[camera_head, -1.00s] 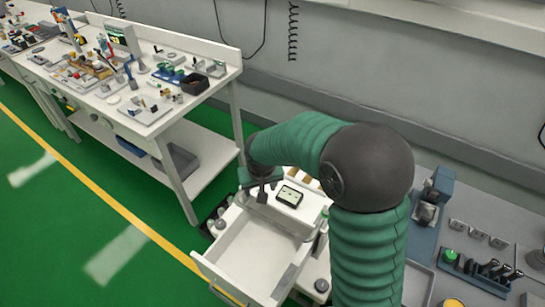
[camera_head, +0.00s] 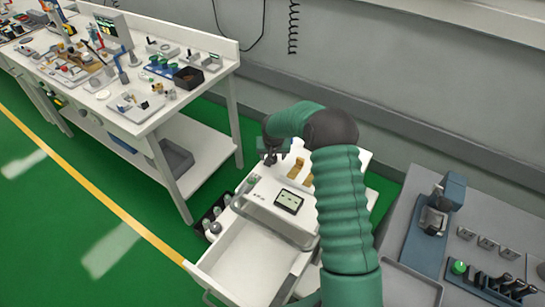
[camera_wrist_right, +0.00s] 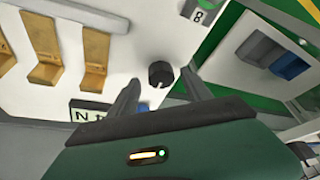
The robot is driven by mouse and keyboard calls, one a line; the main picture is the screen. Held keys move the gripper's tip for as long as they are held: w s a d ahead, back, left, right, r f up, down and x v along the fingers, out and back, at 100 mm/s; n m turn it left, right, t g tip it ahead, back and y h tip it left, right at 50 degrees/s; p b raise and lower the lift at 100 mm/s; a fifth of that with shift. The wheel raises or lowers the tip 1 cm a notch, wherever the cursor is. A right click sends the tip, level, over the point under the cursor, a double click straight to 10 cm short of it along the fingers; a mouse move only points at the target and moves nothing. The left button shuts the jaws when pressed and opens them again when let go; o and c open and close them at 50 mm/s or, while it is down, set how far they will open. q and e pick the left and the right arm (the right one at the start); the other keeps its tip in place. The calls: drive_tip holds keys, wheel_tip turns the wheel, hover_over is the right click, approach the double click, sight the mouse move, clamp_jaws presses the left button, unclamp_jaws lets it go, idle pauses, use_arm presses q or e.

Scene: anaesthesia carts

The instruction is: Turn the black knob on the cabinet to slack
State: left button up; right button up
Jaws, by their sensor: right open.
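The black knob (camera_wrist_right: 161,74) stands on the white cabinet face (camera_wrist_right: 140,35) in the right wrist view. My right gripper (camera_wrist_right: 162,80) is open, with one finger on each side of the knob and a gap visible at its sides; I cannot tell if the tips reach its depth. In the head view my right gripper (camera_head: 271,158) is over the back left part of the white cabinet (camera_head: 262,190), and the knob cannot be made out there. My left gripper is not in view.
Brass brackets (camera_wrist_right: 95,55) are mounted beside the knob. The cabinet top carries a small display (camera_head: 289,201), and a drawer (camera_head: 245,262) hangs open in front. A white workbench (camera_head: 150,118) with tools stands at left. A grey table (camera_head: 410,285) with instruments is at right.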

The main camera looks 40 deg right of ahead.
drive_tip(key=shift+w+d+f, duration=0.1)
drive_tip(key=shift+d+f, duration=0.15)
drive_tip(key=shift+f, duration=0.2)
drive_tip(key=shift+a+r, duration=0.2)
drive_tip(key=shift+a, duration=0.35)
drive_tip(key=shift+c, duration=1)
drive_tip(key=c, duration=0.5)
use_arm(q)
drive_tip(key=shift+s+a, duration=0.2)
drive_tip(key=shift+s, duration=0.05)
use_arm(e)
drive_tip(key=shift+d, duration=0.2)
clamp_jaws()
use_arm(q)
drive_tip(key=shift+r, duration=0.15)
use_arm(e)
drive_tip(key=shift+a+r, duration=0.1)
drive_tip(key=shift+r, duration=0.05)
